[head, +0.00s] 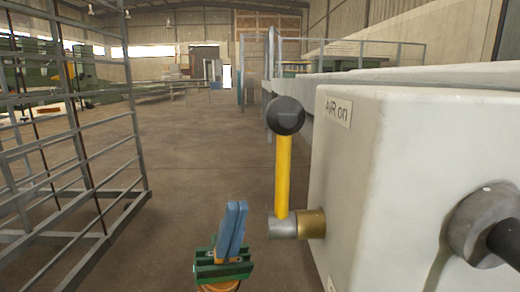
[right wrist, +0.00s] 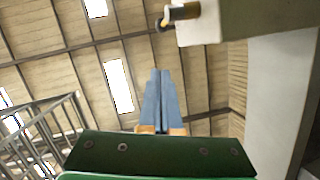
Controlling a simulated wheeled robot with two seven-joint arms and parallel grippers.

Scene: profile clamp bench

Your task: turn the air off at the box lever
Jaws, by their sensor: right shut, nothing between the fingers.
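The box lever (head: 283,165) is a yellow bar with a black ball knob (head: 285,115) on top. It stands upright from a grey and brass pivot (head: 297,224) on the left side of a pale box (head: 390,160). A label reading "AIR on" (head: 338,109) is on the box beside the knob. My right gripper (head: 237,206) has blue fingers, shut and empty, pointing up. In the head view it is to the left of the lever's lower part and apart from it. The fingers also show in the right wrist view (right wrist: 160,75). My left gripper is not seen.
A dark round fitting (head: 480,225) sticks out of the box's near face. A metal rack (head: 75,150) stands at the left. Long pale benches or beams run back behind the box. The floor (head: 200,160) between the rack and the box is clear.

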